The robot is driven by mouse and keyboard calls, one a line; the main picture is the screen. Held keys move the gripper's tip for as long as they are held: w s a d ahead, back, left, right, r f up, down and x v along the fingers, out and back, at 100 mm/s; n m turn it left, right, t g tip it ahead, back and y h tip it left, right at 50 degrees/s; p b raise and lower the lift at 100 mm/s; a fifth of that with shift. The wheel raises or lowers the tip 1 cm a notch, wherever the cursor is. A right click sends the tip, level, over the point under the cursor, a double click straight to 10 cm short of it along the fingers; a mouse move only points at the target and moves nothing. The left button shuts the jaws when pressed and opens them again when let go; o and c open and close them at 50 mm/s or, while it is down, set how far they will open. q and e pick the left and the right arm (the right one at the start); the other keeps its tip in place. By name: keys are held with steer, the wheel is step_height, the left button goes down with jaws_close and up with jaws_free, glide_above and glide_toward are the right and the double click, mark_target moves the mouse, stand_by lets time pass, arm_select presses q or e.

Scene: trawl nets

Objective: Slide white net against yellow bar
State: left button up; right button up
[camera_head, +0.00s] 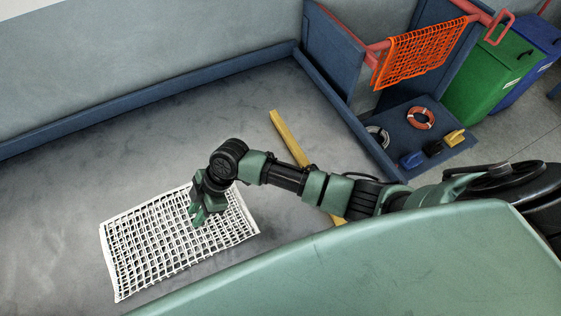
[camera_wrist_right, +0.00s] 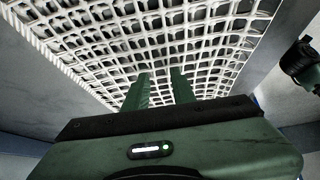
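My right gripper (camera_head: 196,217) points down over the net's upper middle. Its two fingers (camera_wrist_right: 160,80) stand apart with net showing between them, and whether they touch the net is unclear. My left gripper is not seen.
A blue stand (camera_head: 332,50) with an orange net (camera_head: 418,52) over a red rail is at upper right. Floor between net and bar is clear.

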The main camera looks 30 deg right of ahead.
mark_target(259, 192)
steer(key=shift+d+f+p, duration=0.1)
steer(key=shift+d+p, duration=0.2)
steer(key=shift+d, duration=7.8)
steer(key=shift+d+b, duration=0.5)
steer(key=shift+d, duration=1.5)
step_height(259, 192, up, 7)
steer(key=p, duration=0.5)
steer(key=shift+p, duration=0.3)
steer(key=shift+w+a, duration=0.1)
